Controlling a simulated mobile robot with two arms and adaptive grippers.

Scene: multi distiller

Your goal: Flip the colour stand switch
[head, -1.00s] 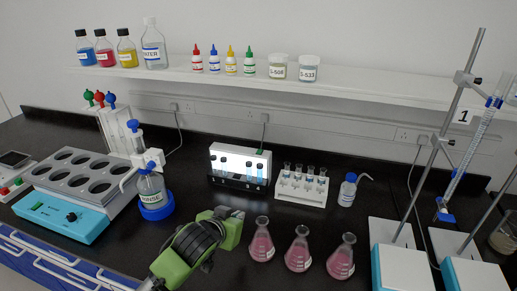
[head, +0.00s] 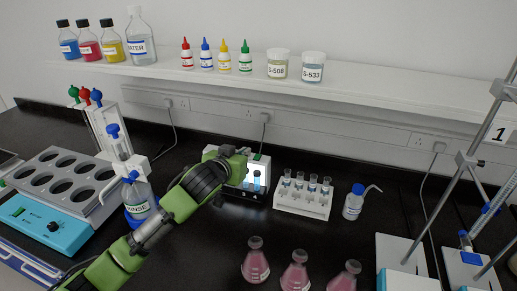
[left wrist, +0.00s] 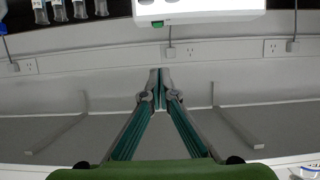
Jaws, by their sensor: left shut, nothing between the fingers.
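The colour stand (head: 257,171) is a lit white box with small tubes in front, at the back middle of the bench in the head view. My left gripper (head: 232,160) is at its left end and hides much of it. A small green switch (head: 257,156) shows on the stand's top. In the left wrist view, the white stand (left wrist: 215,10) is at the top edge with the switch (left wrist: 158,23) on it. The left gripper (left wrist: 159,78) is shut and empty there, its tips apart from the switch in the picture. My right gripper is out of view.
A white tube rack (head: 303,200) and a wash bottle (head: 354,203) stand right of the colour stand. Pink flasks (head: 294,275) are in front. A rinse bottle (head: 139,198) is near my left arm. A shelf (head: 300,88) with bottles runs above.

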